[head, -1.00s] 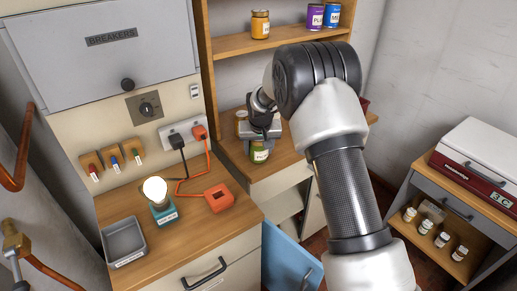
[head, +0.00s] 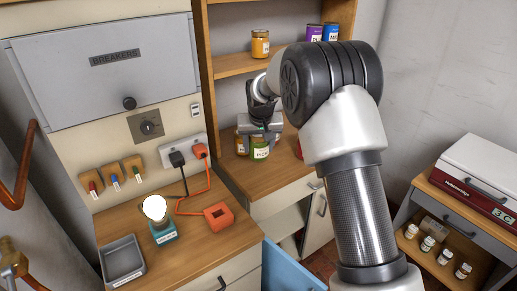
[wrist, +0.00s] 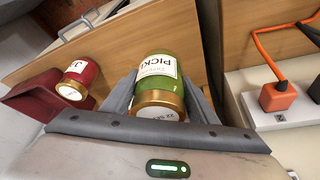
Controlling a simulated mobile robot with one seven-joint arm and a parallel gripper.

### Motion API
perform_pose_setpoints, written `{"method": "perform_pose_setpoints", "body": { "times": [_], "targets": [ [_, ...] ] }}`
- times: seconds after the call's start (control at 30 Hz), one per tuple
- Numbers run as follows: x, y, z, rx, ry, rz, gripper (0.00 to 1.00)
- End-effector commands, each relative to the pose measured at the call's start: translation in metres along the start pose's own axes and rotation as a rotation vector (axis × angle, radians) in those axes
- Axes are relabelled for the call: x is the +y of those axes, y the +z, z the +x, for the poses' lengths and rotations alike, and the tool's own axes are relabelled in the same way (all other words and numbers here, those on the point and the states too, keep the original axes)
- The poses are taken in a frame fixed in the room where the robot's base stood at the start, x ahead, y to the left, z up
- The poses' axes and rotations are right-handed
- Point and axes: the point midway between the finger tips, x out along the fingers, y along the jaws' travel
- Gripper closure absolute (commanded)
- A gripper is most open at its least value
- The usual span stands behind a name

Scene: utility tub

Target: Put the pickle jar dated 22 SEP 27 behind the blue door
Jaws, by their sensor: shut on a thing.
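The green pickle jar (head: 260,149) is in my gripper (head: 262,130) above the wooden counter; whether it touches the counter is unclear. In the wrist view the jar (wrist: 158,75) sits between both fingers of my gripper (wrist: 160,100), with its gold lid toward the camera and a partly visible "PICKL" label. The blue door (head: 289,268) stands open low in the head view. Beside it is an open cupboard space (head: 287,223) under the counter.
An upper shelf holds an orange jar (head: 260,43) and cans. A lamp (head: 158,215) and tray (head: 122,260) stand on the left counter.

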Motion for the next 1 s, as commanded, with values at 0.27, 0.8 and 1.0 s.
{"method": "perform_pose_setpoints", "body": {
  "times": [0.27, 0.8, 1.0],
  "targets": [
    [0.037, 0.02, -0.054, -0.001, 0.006, 0.02, 0.82],
    [0.117, 0.148, -0.155, 0.002, 0.031, 0.076, 0.82],
    [0.12, 0.181, -0.148, -0.005, 0.034, 0.081, 0.82]
  ]
}}
